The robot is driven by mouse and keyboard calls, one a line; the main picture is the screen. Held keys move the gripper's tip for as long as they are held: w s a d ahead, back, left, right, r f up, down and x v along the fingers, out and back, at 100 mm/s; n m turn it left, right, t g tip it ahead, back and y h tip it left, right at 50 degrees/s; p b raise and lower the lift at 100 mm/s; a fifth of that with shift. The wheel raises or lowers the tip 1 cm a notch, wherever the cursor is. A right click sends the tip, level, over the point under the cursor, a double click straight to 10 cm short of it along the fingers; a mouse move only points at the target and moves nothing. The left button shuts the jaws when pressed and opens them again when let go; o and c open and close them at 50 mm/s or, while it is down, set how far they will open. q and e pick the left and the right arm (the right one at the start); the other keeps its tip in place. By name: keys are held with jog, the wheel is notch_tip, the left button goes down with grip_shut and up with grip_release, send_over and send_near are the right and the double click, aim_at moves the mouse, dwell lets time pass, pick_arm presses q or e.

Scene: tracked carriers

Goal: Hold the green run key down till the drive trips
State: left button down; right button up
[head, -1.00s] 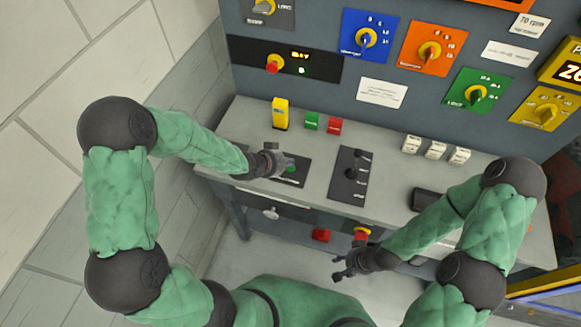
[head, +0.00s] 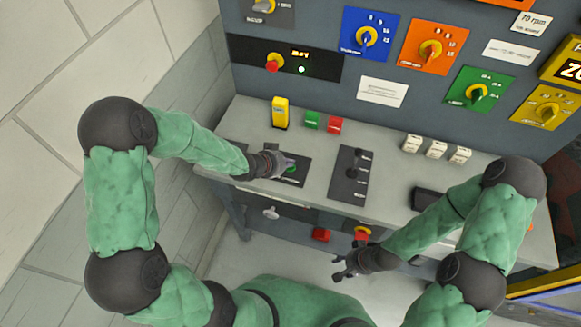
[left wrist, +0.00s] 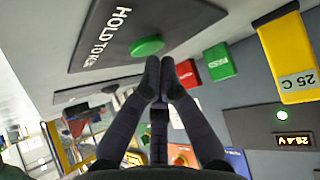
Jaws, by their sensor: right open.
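The green run key (head: 292,169) is a round button on a black plate (head: 293,181) at the left of the bench; in the left wrist view the green key (left wrist: 148,46) shows beside lettering that begins "HOLD TO". My left gripper (head: 284,164) is over that plate. In the left wrist view the left fingers (left wrist: 160,65) are closed together, empty, with their tips right at the key's edge; I cannot tell whether they press it. My right gripper (head: 342,270) is open and empty in front of the bench. The drive panel (head: 330,68) has a lit display and a pale lit lamp.
Behind the plate stand a yellow gauge (head: 280,113), a green block (head: 312,121) and a red block (head: 335,125). A black slider plate (head: 350,176) lies to the right. Several coloured knob panels are on the wall. A red mushroom button (head: 361,233) is on the bench front.

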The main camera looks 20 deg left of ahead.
pick_arm(q)
jog(key=shift+f+b, duration=0.4)
jog(key=shift+f, duration=0.15)
dwell(0.8)
dwell(3.3)
jog(key=shift+r+p, duration=0.85)
jog(key=shift+r, duration=0.1)
notch_tip(320, 180, up, 5)
jog(key=p, duration=0.4)
jog(key=shift+f, duration=0.1)
dwell(1.4)
